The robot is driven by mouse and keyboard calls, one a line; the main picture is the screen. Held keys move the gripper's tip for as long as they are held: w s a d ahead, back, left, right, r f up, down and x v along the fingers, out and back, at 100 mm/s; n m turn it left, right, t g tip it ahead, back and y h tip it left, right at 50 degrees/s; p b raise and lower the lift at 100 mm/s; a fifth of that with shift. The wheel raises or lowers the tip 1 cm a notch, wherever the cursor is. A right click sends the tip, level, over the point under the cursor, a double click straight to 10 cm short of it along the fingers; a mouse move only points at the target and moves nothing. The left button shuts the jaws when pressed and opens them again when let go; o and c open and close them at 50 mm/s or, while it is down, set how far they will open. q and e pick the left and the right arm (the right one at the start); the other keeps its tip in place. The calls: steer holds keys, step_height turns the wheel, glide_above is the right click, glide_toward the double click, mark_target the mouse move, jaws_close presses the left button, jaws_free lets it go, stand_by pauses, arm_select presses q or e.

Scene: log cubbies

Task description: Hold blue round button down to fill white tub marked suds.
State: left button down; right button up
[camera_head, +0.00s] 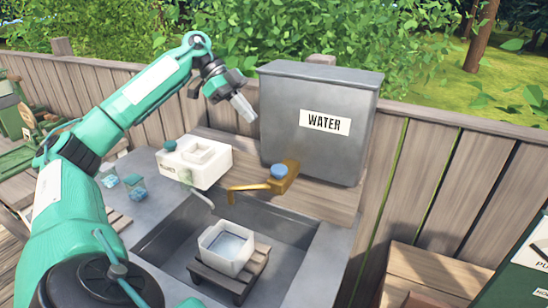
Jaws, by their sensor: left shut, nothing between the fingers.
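A blue round button (278,171) sits on top of the brass tap (262,184), whose spout points left over the sink. A white square tub (213,252) stands upright on a small wooden stand in the sink, below and left of the spout. Its inside looks pale grey-blue; I cannot tell how full it is, and no suds marking is readable on it. My left gripper (246,112) is shut and empty, above and left of the button, in front of the grey water tank, apart from both. My right gripper is not in view.
The grey tank marked WATER (318,90) stands behind the tap. A white box (215,172) with a green button and a thin spout sits on the counter at left. Small blue-and-green items (137,190) lie nearby. A wooden crate (435,272) stands at right.

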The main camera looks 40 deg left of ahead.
arm_select(q)
steer(key=p, duration=0.1)
glide_above(274, 168)
steer(key=a, duration=0.1)
step_height(274, 168, down, 7)
steer(key=shift+w+r, duration=0.1)
steer(key=shift+r, duration=0.1)
step_height(274, 168, down, 3)
steer(key=shift+d+f+p, duration=0.15)
steer(key=shift+p, duration=0.2)
steer(key=shift+w+f, duration=0.1)
steer(key=shift+f, duration=0.55)
steer(key=shift+f, duration=0.9)
steer(key=shift+s+d+f, duration=0.1)
steer(key=shift+s+f, duration=0.1)
steer(key=shift+f, duration=0.05)
stand_by(0.9)
stand_by(1.5)
